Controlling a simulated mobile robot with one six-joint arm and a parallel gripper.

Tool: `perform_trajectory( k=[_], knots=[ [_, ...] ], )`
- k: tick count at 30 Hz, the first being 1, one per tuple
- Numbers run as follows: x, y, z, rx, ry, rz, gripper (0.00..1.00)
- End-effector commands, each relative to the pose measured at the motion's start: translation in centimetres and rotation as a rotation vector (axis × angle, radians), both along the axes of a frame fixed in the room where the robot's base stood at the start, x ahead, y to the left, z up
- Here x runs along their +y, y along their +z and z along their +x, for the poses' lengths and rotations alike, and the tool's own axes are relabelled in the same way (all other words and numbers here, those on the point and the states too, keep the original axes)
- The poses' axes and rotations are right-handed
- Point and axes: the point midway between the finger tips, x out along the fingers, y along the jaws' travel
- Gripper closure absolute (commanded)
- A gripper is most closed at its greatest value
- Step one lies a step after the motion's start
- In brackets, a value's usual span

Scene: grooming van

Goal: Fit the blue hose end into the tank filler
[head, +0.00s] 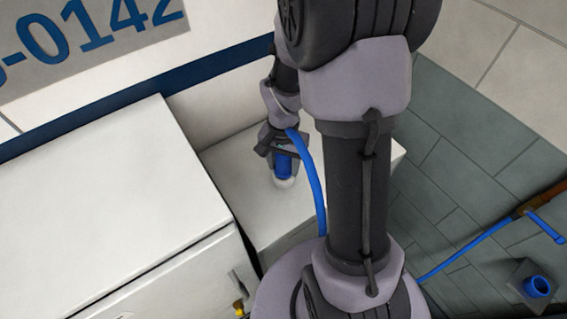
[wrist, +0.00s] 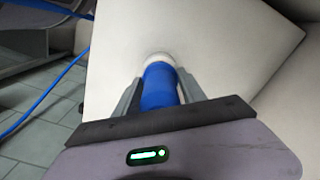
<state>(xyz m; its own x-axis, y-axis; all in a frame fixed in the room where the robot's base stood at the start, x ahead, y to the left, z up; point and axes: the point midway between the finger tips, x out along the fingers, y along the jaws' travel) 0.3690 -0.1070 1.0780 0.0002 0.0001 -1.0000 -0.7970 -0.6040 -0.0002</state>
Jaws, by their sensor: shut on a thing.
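My gripper (head: 281,168) is shut on the blue hose end (wrist: 160,88), with one finger on each side of it. The hose end also shows in the head view (head: 283,166), pointing down. Its tip meets the round white tank filler (wrist: 158,59) on the white tank (wrist: 115,50). The filler shows as a small pale ring under the hose end in the head view (head: 285,183). The two look in line, but I cannot tell how deep the tip sits. The blue hose (head: 313,180) curves from the gripper down behind my arm.
A white cabinet (head: 110,210) with a handle stands at the left, close to the tank. A wall with a blue stripe is behind. On the tiled floor at right, the hose runs towards a brown part, and a blue cup-like fitting (head: 537,287) sits on a grey block.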

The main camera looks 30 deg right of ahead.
Motion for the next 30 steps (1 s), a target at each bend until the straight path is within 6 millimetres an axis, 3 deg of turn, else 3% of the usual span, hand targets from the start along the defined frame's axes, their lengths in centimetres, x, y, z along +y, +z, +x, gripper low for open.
perform_trajectory(
  k=[17, 18, 21, 22, 30],
  knots=[
    [0.00, -0.93, 0.01, 0.000, 0.000, 0.000, 1.00],
    [0.00, -0.95, 0.01, 0.000, 0.000, 0.000, 0.50],
    [-0.01, -0.89, 0.01, 0.000, 0.000, 0.000, 0.30],
    [-0.01, -0.88, 0.01, 0.000, 0.000, 0.000, 0.27],
    [0.00, -0.86, 0.00, 0.000, 0.000, 0.000, 0.27]
  ],
)
